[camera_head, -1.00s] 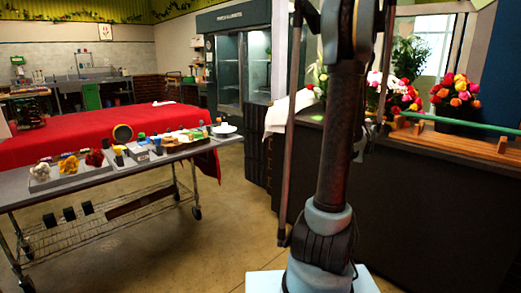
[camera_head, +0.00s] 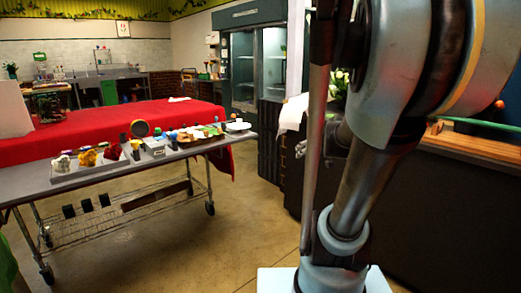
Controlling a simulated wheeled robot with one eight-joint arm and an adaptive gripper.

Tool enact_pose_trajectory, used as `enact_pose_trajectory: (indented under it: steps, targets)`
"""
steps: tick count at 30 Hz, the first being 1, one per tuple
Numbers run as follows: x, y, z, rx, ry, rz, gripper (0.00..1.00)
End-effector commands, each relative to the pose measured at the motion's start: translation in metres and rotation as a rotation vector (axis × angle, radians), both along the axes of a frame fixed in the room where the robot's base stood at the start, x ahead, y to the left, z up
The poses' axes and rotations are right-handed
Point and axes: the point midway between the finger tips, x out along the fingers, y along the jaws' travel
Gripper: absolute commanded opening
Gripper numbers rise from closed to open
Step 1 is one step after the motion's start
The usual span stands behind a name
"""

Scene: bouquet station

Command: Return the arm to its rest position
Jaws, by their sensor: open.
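My arm (camera_head: 372,185) rises from its pale base on the right side of the head view. A large grey joint of it (camera_head: 400,60) fills the upper right, close to the camera. A small grey metal part shows behind the arm's thin upright rod, mostly hidden; I cannot tell what it is. I cannot make out my gripper's fingertips anywhere. No object is seen held by the arm.
A grey wheeled cart (camera_head: 130,172) with flowers and small items stands left. Behind it is a table with a red cloth (camera_head: 110,127). A dark counter (camera_head: 440,215) with a wooden top stands close on the right. Floor between cart and counter is clear.

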Motion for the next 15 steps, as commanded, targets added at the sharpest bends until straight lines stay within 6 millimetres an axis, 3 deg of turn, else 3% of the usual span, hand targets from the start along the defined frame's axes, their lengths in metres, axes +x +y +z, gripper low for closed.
enact_pose_trajectory:
  steps: [6,15]
  targets:
    - [-0.084,0.025,-0.051,-0.029,0.266,0.036,0.44]
    - [-0.196,0.012,-0.105,-0.134,0.6,-0.047,0.44]
